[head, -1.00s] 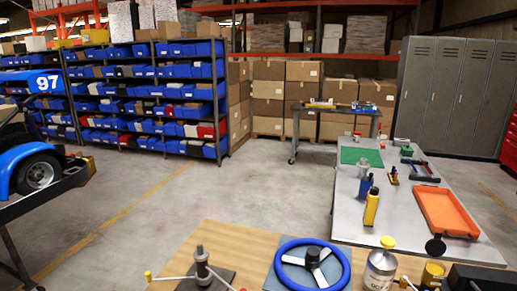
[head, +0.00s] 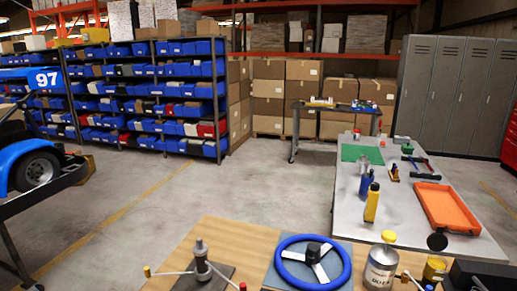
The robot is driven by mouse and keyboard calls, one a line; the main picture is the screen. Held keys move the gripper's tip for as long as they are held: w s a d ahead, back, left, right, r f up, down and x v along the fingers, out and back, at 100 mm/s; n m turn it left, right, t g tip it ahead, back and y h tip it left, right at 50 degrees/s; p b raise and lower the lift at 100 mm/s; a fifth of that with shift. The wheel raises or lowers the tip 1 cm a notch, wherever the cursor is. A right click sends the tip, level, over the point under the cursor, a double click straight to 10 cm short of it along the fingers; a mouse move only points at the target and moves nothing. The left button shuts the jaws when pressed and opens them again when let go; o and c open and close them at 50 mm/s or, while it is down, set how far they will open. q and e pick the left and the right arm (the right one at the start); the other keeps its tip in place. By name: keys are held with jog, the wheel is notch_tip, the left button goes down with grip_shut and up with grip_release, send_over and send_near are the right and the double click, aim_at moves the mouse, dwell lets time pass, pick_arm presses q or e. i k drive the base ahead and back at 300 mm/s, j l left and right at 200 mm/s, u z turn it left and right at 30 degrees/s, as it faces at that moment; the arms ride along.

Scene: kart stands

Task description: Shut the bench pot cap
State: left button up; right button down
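A small yellow pot (head: 434,269) stands near the right end of the wooden bench (head: 225,236) in the foreground. A round black cap (head: 437,242) shows upright just above and behind it, and looks tipped open. Their joint is too small to make out. A silver can (head: 380,268) with a yellow top stands left of the pot, also on the wooden bench. Neither of my grippers is in view.
A blue steering wheel (head: 348,268) and a hub with white rods (head: 202,262) lie on the wooden bench. A black box (head: 482,276) is right of the pot. Behind, a grey table (head: 350,213) holds an orange tray (head: 445,208) and bottles. Open floor lies left.

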aim_at(437, 241)
jog(key=z, duration=1.25)
